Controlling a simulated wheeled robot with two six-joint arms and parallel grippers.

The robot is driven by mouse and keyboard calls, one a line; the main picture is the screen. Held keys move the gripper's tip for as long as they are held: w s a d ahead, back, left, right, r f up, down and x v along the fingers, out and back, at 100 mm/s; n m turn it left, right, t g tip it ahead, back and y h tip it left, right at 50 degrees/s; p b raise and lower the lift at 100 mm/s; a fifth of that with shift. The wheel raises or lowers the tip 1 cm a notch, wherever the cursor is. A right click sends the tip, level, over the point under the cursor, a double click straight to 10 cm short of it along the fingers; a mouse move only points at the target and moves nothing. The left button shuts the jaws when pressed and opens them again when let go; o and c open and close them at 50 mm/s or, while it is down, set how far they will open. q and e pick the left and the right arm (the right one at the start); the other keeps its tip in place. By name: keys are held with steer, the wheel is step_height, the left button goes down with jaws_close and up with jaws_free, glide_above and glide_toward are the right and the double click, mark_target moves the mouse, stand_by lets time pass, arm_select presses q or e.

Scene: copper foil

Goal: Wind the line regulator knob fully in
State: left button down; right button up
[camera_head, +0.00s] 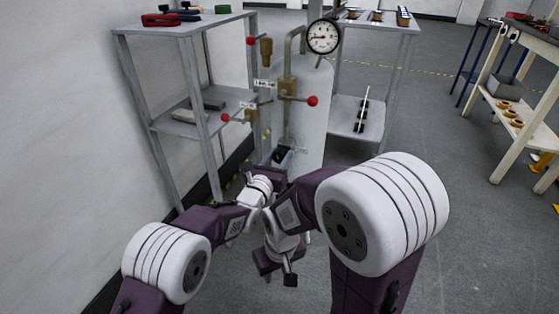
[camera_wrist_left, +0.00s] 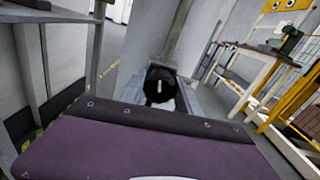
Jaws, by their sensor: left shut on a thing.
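The black line regulator knob (camera_wrist_left: 159,84) with a white pointer mark faces the left wrist view. The mark stands nearly upright, leaning slightly right. In the head view the knob (camera_head: 283,154) is a small dark shape low on the front of the grey cylinder, partly hidden. My left gripper (camera_head: 277,172) reaches it from the front and is shut on it; its fingertips are hard to make out.
Above the knob are a round gauge (camera_head: 323,36), red-tipped levers (camera_head: 312,101) and brass valves with pipes on the cylinder (camera_head: 313,120). A grey shelf (camera_head: 183,29) stands left, another right (camera_head: 372,24). A cream bench (camera_head: 532,50) is far right. Floor at right is open.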

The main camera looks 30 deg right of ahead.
arm_select(q)
steer(key=shift+f+m, duration=0.25)
steer(key=shift+m, duration=0.05)
steer(key=c, duration=1.2)
jaws_free()
steer(key=shift+c, duration=0.2)
steer(key=o, duration=0.3)
steer(key=shift+r, duration=0.15)
steer(key=shift+o, duration=0.2)
